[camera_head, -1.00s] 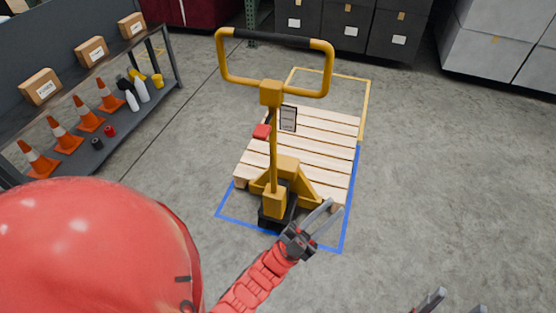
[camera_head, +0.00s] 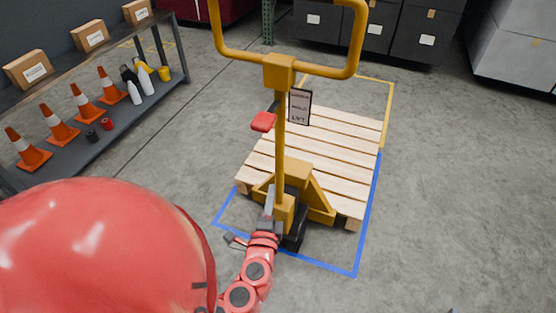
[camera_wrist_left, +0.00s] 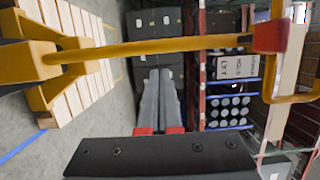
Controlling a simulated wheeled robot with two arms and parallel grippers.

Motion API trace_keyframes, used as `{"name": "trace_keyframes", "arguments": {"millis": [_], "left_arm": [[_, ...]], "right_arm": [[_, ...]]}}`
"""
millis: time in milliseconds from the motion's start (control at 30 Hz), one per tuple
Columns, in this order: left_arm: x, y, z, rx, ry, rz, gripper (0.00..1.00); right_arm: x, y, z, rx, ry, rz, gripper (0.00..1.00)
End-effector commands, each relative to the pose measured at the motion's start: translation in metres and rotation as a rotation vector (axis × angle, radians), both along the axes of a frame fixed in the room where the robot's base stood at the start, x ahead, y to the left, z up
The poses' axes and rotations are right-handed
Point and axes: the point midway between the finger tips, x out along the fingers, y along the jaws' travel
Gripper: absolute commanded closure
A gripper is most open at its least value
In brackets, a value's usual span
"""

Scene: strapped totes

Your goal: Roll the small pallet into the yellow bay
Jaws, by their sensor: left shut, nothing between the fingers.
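The small wooden pallet (camera_head: 335,175) sits on the floor, mostly inside the blue outline (camera_head: 366,225), with the yellow-outlined bay (camera_head: 388,103) behind it. A yellow pallet jack (camera_head: 315,185) stands at its near side, its handle (camera_head: 279,140) upright with a looped grip at the top and a red lever (camera_head: 263,122). My left gripper (camera_head: 269,205) is low in front of the jack's base, near the handle shaft. In the left wrist view its fingers (camera_wrist_left: 160,95) are together and empty, beside the yellow shaft (camera_wrist_left: 150,48). My right gripper is out of view.
A shelf (camera_head: 110,125) with traffic cones, bottles and boxes (camera_head: 28,70) stands at the left. Dark cabinets (camera_head: 375,35) and a light grey block (camera_head: 520,45) stand at the back. Bare floor (camera_head: 460,190) lies open at the right.

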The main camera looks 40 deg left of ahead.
Motion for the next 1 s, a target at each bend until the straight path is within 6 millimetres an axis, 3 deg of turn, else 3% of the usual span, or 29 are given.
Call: {"name": "trace_keyframes", "arguments": {"millis": [167,600,800,1000], "left_arm": [[0.021,0.010,0.004,0.000,-0.002,-0.001,1.00],[0.099,0.052,0.002,-0.003,-0.001,-0.003,1.00],[0.117,0.062,0.000,-0.002,0.000,-0.005,1.00],[0.121,0.064,0.000,-0.003,0.001,-0.006,1.00]], "right_arm": [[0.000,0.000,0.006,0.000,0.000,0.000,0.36],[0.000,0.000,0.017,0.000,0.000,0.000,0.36],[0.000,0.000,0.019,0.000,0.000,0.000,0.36],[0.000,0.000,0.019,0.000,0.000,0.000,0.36]]}}
